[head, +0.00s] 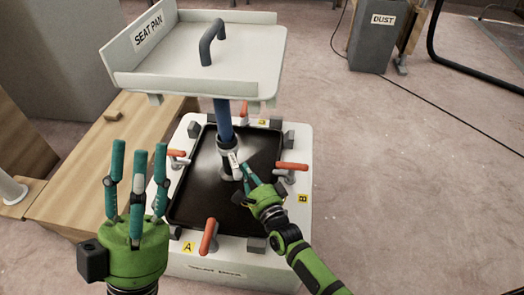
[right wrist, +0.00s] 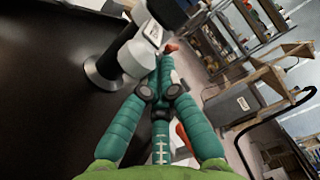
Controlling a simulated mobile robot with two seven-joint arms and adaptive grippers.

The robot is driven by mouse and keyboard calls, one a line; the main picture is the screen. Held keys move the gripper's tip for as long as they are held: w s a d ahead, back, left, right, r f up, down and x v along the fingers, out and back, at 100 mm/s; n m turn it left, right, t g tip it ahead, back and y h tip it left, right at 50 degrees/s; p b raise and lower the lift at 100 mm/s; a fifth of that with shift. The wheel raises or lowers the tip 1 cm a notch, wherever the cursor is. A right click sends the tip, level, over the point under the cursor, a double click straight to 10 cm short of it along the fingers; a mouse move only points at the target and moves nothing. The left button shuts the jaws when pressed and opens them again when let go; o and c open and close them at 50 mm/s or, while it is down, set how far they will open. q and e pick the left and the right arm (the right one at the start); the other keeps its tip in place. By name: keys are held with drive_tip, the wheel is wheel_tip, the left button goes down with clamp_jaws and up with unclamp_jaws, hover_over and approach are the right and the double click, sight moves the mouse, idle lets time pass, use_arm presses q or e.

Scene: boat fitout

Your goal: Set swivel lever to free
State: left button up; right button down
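The seat pedestal has a blue post (head: 223,113) rising from a black recessed panel (head: 262,148). A pale lever-like part with a small label (head: 234,160) sits low on the post. I take it to be the swivel lever; its lettering is too small to read. It also shows in the right wrist view (right wrist: 133,57), just beyond my fingers. My right gripper (head: 243,170) has its fingertips at this part; its teal fingers run close together. Contact and grip are unclear. My left gripper (head: 139,150) is open and empty, fingers up, left of the pedestal.
A white tray marked SEAT PAN (head: 190,52) tops the post, with a blue-grey handle. Several orange-handled clamps (head: 208,236) surround the black panel. A wooden bench (head: 90,165) stands left. A grey DUST bin (head: 376,40) stands back right. Floor to the right is mostly clear.

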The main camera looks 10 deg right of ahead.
drive_tip(key=shift+s+a+h+p, duration=0.15)
drive_tip(key=shift+a, duration=0.5)
drive_tip(key=shift+s+a+h+p, duration=0.15)
drive_tip(key=shift+a, duration=0.45)
drive_tip(key=shift+s+a, duration=0.1)
drive_tip(key=shift+a, duration=0.5)
use_arm(q)
drive_tip(key=shift+w+d+f+n+g+y, duration=0.1)
drive_tip(key=shift+w+f+n+g+y, duration=0.1)
drive_tip(key=shift+w+f+g+y, duration=0.3)
drive_tip(key=shift+w+d+f+n+g+y, duration=0.1)
drive_tip(key=shift+w+f+n+g+y, duration=0.1)
drive_tip(key=shift+w+f+y, duration=0.5)
use_arm(e)
drive_tip(key=shift+a, duration=0.45)
use_arm(q)
drive_tip(key=shift+w+r, duration=0.1)
drive_tip(key=shift+r, duration=0.15)
